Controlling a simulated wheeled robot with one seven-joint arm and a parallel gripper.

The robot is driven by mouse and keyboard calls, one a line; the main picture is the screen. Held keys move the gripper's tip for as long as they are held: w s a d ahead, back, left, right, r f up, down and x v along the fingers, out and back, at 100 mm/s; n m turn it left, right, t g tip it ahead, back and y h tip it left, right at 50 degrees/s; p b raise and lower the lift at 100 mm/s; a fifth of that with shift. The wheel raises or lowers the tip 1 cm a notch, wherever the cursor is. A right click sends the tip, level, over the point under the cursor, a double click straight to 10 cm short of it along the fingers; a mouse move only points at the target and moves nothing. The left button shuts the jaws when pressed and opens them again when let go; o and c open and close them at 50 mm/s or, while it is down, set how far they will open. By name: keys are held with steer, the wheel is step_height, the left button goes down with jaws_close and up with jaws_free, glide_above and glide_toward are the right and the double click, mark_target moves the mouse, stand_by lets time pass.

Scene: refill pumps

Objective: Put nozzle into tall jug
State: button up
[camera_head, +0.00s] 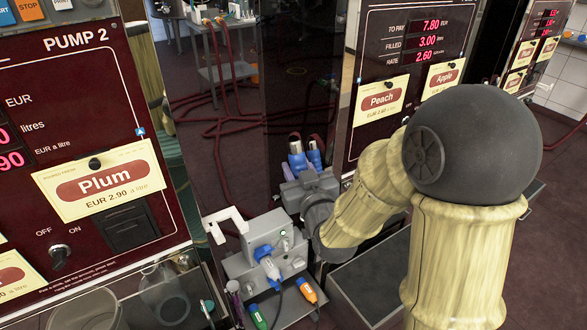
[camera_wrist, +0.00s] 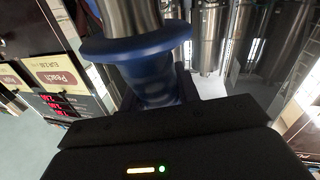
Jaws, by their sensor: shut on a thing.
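My gripper (camera_head: 304,172) is beside the maroon pump column near the middle of the head view, beyond the grey shelf. It is shut on a nozzle, whose blue parts (camera_head: 297,157) show just beyond it. In the wrist view the nozzle has a blue body and wide blue collar (camera_wrist: 137,46) with a metal tube (camera_wrist: 130,14) above, between the fingers. A clear vessel (camera_head: 168,300) stands at the lower left of the head view, apart from my gripper. I cannot tell whether it is the tall jug. The nozzle's tip is not visible.
Pump 2 (camera_head: 85,120) is at left, the Peach and Apple pump (camera_head: 400,50) at right. Red hoses (camera_head: 222,125) lie behind.

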stand_by(0.3)
steer(key=w+d+f+m+h, duration=0.1)
steer(key=w+d+f+h, duration=0.1)
steer(key=d+f, duration=0.5)
steer(key=w+d+f+m+h, duration=0.2)
steer(key=d+f, duration=0.5)
steer(key=f, duration=0.7)
steer(key=shift+w+f+t+h, duration=0.25)
steer(key=shift+w+t+h, duration=0.15)
steer(key=shift+w+h, duration=0.3)
steer(key=shift+w+d, duration=0.1)
